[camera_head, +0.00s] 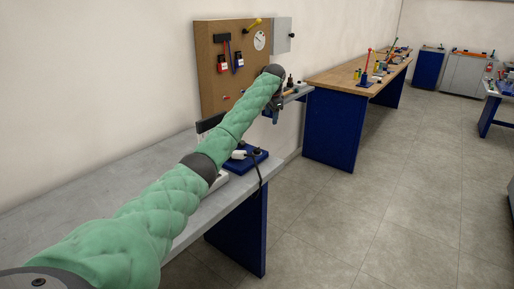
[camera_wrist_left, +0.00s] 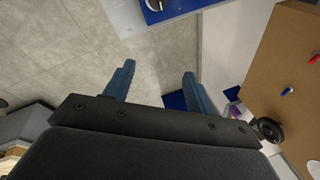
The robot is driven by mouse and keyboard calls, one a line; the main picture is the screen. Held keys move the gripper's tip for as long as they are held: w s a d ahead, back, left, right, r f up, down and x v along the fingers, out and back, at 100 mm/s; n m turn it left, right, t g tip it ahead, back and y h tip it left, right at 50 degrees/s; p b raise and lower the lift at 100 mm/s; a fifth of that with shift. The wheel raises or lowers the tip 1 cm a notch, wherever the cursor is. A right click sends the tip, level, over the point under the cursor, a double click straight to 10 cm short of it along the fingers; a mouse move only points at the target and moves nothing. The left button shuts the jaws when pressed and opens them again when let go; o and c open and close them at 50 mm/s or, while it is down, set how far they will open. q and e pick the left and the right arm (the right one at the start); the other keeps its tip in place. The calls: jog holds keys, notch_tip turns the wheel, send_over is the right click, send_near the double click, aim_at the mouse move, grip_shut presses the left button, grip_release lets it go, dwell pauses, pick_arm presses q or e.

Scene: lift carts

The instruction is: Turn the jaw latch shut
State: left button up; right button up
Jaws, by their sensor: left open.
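My left arm reaches across the head view, and my left gripper (camera_head: 276,112) hangs at its far end, in front of the lower right of a brown board. I cannot make out which part is the jaw latch. A blue base with a white and black fixture (camera_head: 247,154) sits on the near bench, below and left of the gripper, partly behind my arm. My right gripper is not in view.
The grey bench (camera_head: 85,205) runs along the wall. A wooden bench (camera_head: 345,78) stands beyond. The floor at right is clear.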

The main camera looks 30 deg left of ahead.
aim_at(257, 148)
pick_arm(q)
jog(key=a+f+m, duration=0.1)
jog(key=f, duration=0.1)
jog(key=s+a+f+m+g+h, duration=0.1)
jog(key=a+f, duration=0.1)
jog(key=f, duration=0.1)
jog(key=s+a+f+m+g, duration=0.1)
jog(key=a+f, duration=0.1)
jog(key=f, duration=0.1)
jog(key=shift+s+a+f+h, duration=0.1)
jog(key=shift+s+a+h, duration=0.1)
jog(key=shift+a+h, duration=0.1)
jog(key=shift+s+f+m, duration=0.1)
jog(key=shift+f+m, duration=0.2)
jog(key=shift+m, duration=0.3)
jog(key=shift+s+f+m+g, duration=0.15)
jog(key=shift+m+g, duration=0.15)
jog(key=shift+m, duration=0.3)
jog(key=shift+f, duration=0.3)
jog(key=shift+f+p, duration=1.3)
jog(key=shift+f, duration=2.3)
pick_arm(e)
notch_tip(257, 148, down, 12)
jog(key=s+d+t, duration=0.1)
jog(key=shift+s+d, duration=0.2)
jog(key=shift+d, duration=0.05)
pick_arm(q)
jog(key=c, duration=1)
